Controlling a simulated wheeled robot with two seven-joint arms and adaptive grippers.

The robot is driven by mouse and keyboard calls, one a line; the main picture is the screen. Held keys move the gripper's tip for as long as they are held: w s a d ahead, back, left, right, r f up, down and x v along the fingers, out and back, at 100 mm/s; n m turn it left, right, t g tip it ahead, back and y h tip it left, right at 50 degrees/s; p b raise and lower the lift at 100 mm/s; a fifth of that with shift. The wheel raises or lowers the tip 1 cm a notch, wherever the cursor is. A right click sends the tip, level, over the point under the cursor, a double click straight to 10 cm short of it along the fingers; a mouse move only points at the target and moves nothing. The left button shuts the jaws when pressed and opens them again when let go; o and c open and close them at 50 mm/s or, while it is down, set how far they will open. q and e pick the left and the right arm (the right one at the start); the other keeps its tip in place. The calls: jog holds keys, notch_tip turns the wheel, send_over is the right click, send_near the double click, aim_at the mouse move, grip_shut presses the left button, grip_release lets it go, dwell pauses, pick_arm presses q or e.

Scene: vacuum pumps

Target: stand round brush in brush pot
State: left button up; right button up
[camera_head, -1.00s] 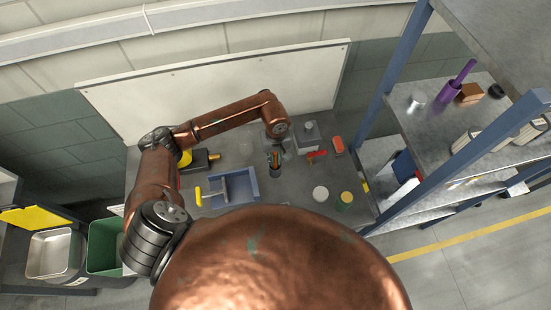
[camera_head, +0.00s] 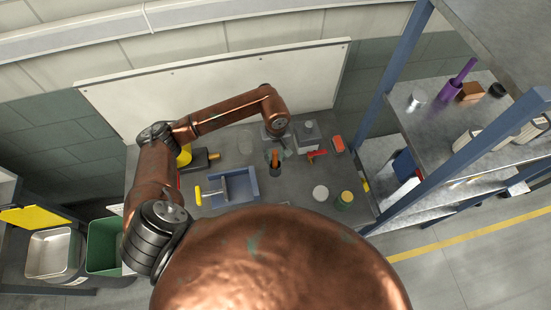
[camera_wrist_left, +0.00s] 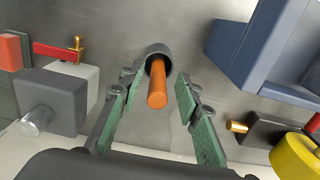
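The round brush shows as an orange handle (camera_wrist_left: 157,88) in the left wrist view, and also in the head view (camera_head: 275,155). Its lower end is inside the dark round brush pot (camera_wrist_left: 153,52), which also shows in the head view (camera_head: 275,169); the bristles are hidden. The handle sticks up out of the pot's mouth. My left gripper (camera_wrist_left: 155,82) is open, its green-padded fingers apart on both sides of the handle with visible gaps, not touching it. My right gripper is not in view.
A grey block with a red-handled valve (camera_head: 316,156) is to the right. A shelf rack (camera_head: 390,75) rises at right.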

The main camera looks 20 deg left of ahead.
pick_arm(q)
notch_tip(320, 180, up, 10)
jog(key=b, duration=0.2)
jog(key=shift+r+b, duration=0.2)
jog(key=shift+b, duration=0.2)
